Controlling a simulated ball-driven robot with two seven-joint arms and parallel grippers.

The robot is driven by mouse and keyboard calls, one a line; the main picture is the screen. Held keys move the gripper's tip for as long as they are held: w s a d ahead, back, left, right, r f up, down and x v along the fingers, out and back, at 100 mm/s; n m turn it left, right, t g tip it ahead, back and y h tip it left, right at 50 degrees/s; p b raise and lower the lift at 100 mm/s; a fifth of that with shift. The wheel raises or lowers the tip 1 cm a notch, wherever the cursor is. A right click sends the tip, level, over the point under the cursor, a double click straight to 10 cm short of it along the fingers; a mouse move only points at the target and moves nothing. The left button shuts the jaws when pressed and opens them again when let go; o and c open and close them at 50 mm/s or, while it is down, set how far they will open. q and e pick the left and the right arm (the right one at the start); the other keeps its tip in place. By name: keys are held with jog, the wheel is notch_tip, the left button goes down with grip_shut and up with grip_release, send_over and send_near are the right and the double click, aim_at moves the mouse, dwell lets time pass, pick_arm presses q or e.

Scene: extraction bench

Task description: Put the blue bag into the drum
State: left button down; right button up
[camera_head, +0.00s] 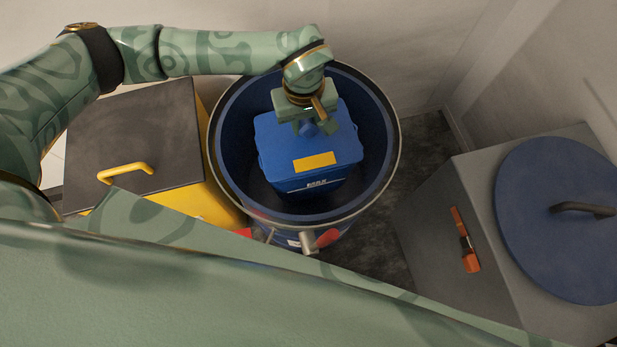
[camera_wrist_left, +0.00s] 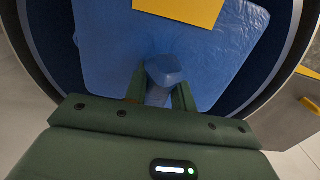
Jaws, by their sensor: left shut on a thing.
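The blue bag (camera_head: 285,150), with a yellow label and white lettering on its side, hangs upright in or just over the drum's opening. My left gripper (camera_head: 309,126) is above it, shut on the knob on its top. In the left wrist view the gripper (camera_wrist_left: 160,95) has its fingers on both sides of that knob, and the bag (camera_wrist_left: 110,45) fills the upper middle. The drum (camera_head: 392,150) is blue and open, with a metal rim around the bag; its rim wall also shows in the left wrist view (camera_wrist_left: 288,62). The bag's underside is hidden. My right gripper is not in view.
A yellow bin with a dark lid (camera_head: 150,125) and yellow handle stands left of the drum. A grey box (camera_head: 440,215) with a round blue lid (camera_head: 555,245) and an orange item (camera_head: 466,245) on its side stands right. A red-handled valve (camera_head: 327,238) sticks out in front.

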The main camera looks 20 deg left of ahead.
aim_at(306, 138)
pick_arm(q)
notch_tip(306, 138, down, 3)
jog(key=shift+r+b, duration=0.1)
jog(key=shift+b, duration=0.45)
notch_tip(306, 138, down, 3)
jog(key=shift+s+f+b, duration=0.1)
jog(key=shift+b, duration=0.7)
notch_tip(306, 138, down, 2)
jog(key=shift+f+b, duration=0.25)
jog(key=shift+b, duration=0.35)
notch_tip(306, 138, down, 4)
jog(key=shift+f+b, duration=0.1)
jog(key=shift+b, duration=1)
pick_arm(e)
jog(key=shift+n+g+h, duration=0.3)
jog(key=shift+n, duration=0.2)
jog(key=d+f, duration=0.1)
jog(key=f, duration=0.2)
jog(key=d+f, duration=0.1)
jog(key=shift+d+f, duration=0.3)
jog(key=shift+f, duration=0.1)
pick_arm(q)
jog(key=c, duration=1.2)
grip_release()
jog(key=shift+o, duration=0.2)
